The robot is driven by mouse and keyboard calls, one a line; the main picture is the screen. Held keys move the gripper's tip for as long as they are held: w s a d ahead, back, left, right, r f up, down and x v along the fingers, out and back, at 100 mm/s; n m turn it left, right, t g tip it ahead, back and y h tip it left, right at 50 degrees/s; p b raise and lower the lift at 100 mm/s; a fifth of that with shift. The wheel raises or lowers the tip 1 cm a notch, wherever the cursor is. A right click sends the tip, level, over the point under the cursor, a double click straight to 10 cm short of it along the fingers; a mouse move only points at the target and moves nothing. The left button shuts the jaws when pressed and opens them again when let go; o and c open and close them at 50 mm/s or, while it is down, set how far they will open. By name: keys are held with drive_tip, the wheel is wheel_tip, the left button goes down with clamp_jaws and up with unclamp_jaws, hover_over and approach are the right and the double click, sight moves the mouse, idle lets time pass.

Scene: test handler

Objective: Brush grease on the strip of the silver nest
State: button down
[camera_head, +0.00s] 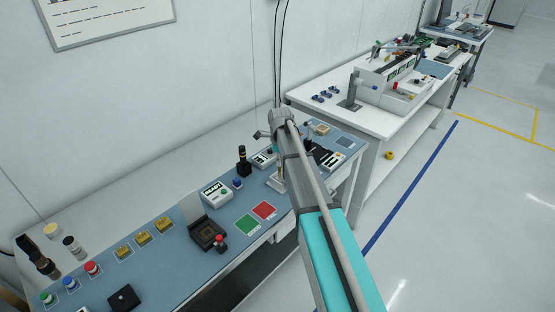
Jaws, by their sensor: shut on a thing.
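My arm crosses the middle of the view from the bottom right, and its far end is over the bench. My gripper and anything in it cannot be made out; they seem hidden behind my arm. No grease brush can be told apart. A silver-grey upright fixture (278,183) stands on the blue bench mat, partly covered by my arm. I cannot tell whether it is the silver nest, and no strip is visible.
The blue-matted bench (178,272) holds a green pad (246,225), a red pad (264,210), a black bottle (243,161), a white display box (216,193), brass blocks (143,238) and coloured-top pots (70,284). A white table (320,110) with equipment stands behind. Floor at right is clear.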

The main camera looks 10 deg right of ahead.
drive_tip(key=shift+s+d, duration=0.4)
drive_tip(key=shift+s, duration=0.2)
drive_tip(key=shift+s+d, duration=0.1)
drive_tip(key=shift+s+d+f, duration=0.1)
drive_tip(key=shift+s+d, duration=0.3)
drive_tip(key=shift+s, duration=0.2)
drive_tip(key=shift+s+d, duration=0.4)
drive_tip(key=shift+s, duration=0.15)
drive_tip(key=shift+w, duration=0.1)
drive_tip(key=shift+w+a, duration=0.9)
drive_tip(key=shift+w, duration=0.3)
drive_tip(key=shift+w+a, duration=0.45)
drive_tip(key=shift+w, duration=0.15)
drive_tip(key=shift+w+a, duration=0.4)
drive_tip(key=shift+w, duration=0.2)
drive_tip(key=shift+r, duration=0.2)
wheel_tip(320, 180, up, 6)
drive_tip(key=p, duration=0.6)
drive_tip(key=shift+f, duration=0.1)
